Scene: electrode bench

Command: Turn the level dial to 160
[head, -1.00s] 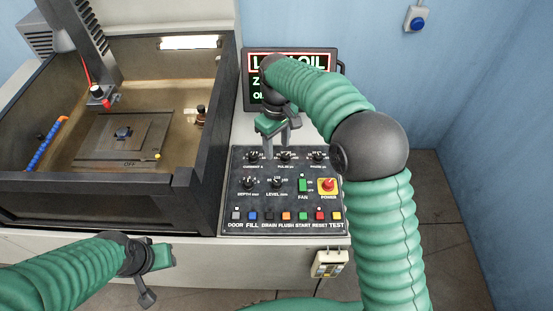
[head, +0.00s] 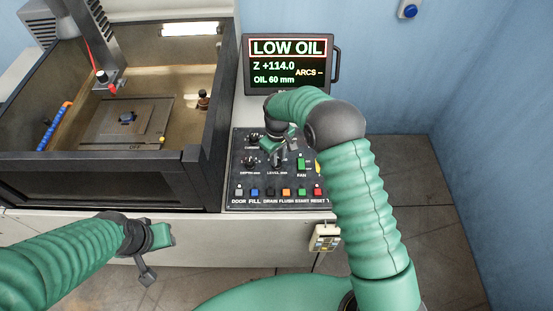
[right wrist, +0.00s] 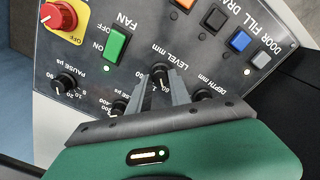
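The level dial (right wrist: 159,69) is a small black knob with a pale mark, under the label LEVEL mm in the right wrist view. My right gripper (right wrist: 160,83) has its two grey fingers apart, pointing at the panel, with the tips close to either side of this knob. I cannot tell whether they touch it or which number its mark meets. In the head view my right gripper (head: 276,160) hangs over the panel and largely hides the dial. My left gripper (head: 153,255) is open and empty in front of the machine, at lower left.
The black control panel (head: 237,175) also carries the depth knob (right wrist: 202,95), the green fan switch (right wrist: 115,44), the red power knob (right wrist: 57,16) and a row of buttons. The screen (head: 290,63) behind reads LOW OIL and OIL 60 mm. The tank (head: 110,170) stands left.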

